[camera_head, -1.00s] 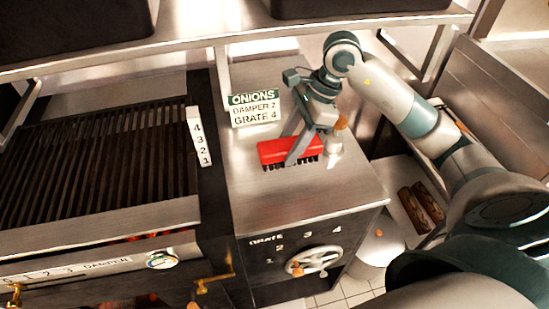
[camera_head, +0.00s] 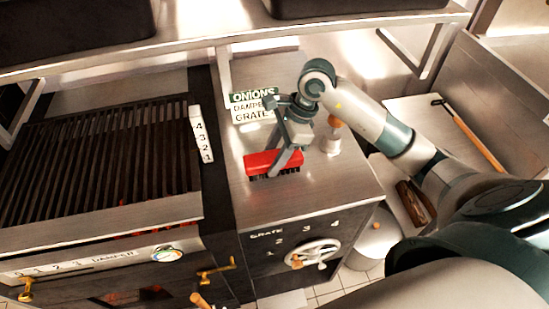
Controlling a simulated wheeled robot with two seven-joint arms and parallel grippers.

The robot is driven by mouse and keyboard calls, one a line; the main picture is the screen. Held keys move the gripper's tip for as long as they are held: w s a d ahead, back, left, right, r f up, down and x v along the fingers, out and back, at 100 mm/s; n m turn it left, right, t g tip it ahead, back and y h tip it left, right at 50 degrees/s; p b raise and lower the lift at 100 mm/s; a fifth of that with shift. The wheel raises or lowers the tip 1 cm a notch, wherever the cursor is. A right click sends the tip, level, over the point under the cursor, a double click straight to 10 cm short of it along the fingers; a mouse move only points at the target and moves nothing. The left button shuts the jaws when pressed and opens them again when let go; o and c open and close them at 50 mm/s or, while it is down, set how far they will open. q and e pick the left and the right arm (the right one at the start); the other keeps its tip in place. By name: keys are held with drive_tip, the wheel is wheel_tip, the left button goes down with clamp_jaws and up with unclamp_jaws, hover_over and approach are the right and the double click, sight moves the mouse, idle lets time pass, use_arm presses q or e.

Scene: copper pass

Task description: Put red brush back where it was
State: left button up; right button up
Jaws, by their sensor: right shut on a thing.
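The red brush (camera_head: 262,163) has a red block with dark bristles pointing down. It is at the left part of the steel counter top (camera_head: 315,190), close to the grill side. I cannot tell whether its bristles touch the counter. My right gripper (camera_head: 284,165) is shut on the red brush from above, and its fingers cover part of the block. My left gripper is not in view.
A small shaker-like item with an orange top (camera_head: 332,137) stands right of the gripper. The grill grate (camera_head: 95,155) lies left. A tray (camera_head: 420,115) at right holds a long-handled tool (camera_head: 475,140). The counter front is clear.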

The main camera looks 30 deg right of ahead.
drive_tip(key=shift+f, duration=0.7)
drive_tip(key=shift+f, duration=0.25)
drive_tip(key=o, duration=1)
